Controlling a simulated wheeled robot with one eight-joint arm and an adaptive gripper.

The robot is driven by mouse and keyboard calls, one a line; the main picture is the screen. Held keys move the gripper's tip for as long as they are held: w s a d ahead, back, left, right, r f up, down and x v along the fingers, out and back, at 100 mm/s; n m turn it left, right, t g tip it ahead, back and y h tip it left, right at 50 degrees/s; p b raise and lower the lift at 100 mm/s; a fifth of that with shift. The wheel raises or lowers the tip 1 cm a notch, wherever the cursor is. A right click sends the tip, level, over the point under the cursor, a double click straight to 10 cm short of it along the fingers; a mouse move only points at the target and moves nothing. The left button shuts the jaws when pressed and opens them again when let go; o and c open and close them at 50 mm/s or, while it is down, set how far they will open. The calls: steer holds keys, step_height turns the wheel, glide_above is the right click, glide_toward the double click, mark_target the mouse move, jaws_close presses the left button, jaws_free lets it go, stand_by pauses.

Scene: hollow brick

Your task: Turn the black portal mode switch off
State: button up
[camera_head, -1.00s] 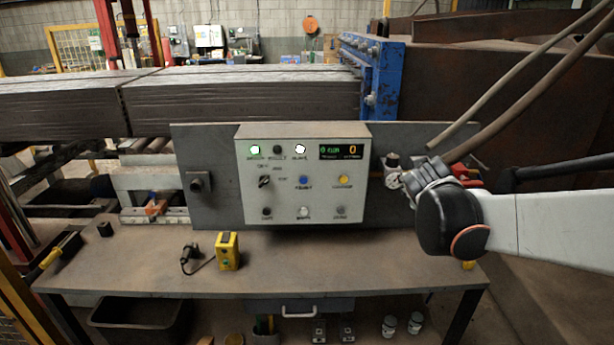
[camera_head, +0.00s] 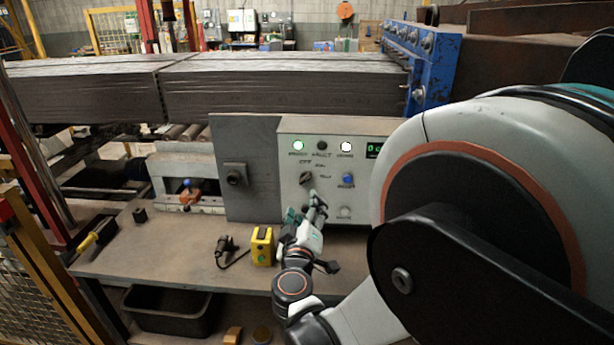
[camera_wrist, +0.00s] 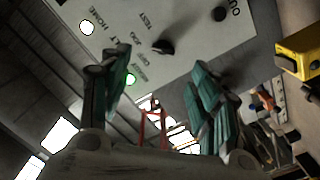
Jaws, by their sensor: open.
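The black rotary switch (camera_head: 306,179) sits on the left part of the pale grey control panel (camera_head: 291,133), under the row of lamps, with small lettering around it. Its pointer lies at a slant; which label it points to is too small to tell. My gripper (camera_head: 304,208) is open and empty, just below the switch and in front of the panel. In the wrist view, the switch (camera_wrist: 162,48) shows ahead of and between the two teal-padded fingers (camera_wrist: 158,75), apart from both. My arm hides the right part of the panel.
A green lamp (camera_head: 298,145), a white lamp (camera_head: 346,146) and a blue button (camera_head: 348,180) are close to the switch. A yellow box (camera_head: 262,246) and a black plug with cable (camera_head: 226,245) stand on the workbench (camera_head: 180,240). The bench's left part is mostly clear.

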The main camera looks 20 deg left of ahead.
mark_target(305, 181)
steer(key=shift+y, duration=0.3)
steer(key=x, duration=0.4)
steer(key=b+x, duration=0.1)
steer(key=x, duration=0.3)
steer(key=a+b+x, duration=0.1)
steer(key=x, duration=0.4)
steer(key=c, duration=1)
